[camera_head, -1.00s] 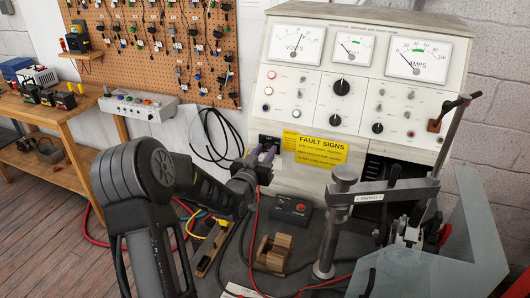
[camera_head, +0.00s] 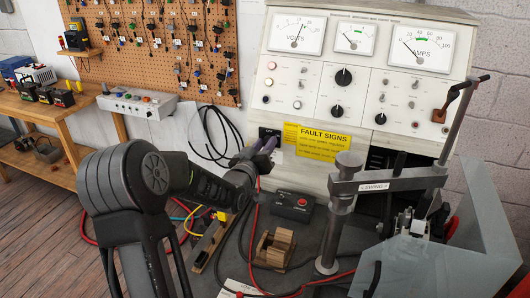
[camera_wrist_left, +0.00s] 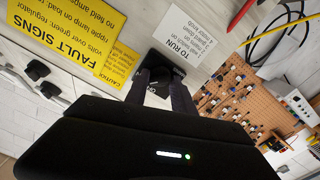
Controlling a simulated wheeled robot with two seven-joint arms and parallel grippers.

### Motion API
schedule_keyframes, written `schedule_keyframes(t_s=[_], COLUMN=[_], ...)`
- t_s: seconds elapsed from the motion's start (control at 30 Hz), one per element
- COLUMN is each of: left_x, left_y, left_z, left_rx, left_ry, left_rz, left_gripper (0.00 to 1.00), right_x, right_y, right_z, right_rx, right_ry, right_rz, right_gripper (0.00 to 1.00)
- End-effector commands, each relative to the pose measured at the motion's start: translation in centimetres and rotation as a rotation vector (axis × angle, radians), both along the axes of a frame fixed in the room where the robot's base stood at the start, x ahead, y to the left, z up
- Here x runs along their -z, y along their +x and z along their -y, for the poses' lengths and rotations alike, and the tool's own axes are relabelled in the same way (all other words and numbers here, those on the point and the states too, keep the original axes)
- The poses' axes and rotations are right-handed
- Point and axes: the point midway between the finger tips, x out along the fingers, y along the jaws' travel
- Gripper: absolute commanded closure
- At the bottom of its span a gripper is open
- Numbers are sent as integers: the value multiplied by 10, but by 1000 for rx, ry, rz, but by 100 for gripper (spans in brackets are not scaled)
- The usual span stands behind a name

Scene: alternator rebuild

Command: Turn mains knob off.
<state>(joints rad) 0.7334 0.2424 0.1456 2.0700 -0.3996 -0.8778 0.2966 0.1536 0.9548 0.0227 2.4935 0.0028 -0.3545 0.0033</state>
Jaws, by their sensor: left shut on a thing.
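My left gripper (camera_head: 264,148) reaches the lower left of the test bench's front panel (camera_head: 283,177). Its fingers are shut on the mains knob, which they and the wrist mostly hide. A black switch plate (camera_head: 267,132) shows just above the fingers. In the left wrist view the two fingers (camera_wrist_left: 160,92) close in front of this dark plate (camera_wrist_left: 160,62). A small white patch with partly covered lettering shows between them, so I cannot read the knob's setting. My right gripper is not in view.
A yellow FAULT SIGNS label (camera_head: 318,142) is right of the gripper. A white TO RUN card (camera_wrist_left: 186,38) shows in the wrist view. Cables run beneath my arm.

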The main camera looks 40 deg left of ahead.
Motion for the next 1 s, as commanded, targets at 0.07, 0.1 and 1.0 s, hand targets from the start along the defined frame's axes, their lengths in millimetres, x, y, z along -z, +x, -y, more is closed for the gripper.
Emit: schedule_keyframes(t_s=[0.07, 0.1, 1.0], left_x=[5, 5, 1], left_y=[0, 0, 0], left_z=[0, 0, -2], left_rx=[1, 0, 0], left_ry=[-63, -98, -712], left_rz=[24, 36, 228], left_gripper=[100, 100, 100], right_x=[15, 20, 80], right_y=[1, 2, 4], right_z=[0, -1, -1], right_rx=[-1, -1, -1], right_ry=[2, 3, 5], right_rz=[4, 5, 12], right_gripper=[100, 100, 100])
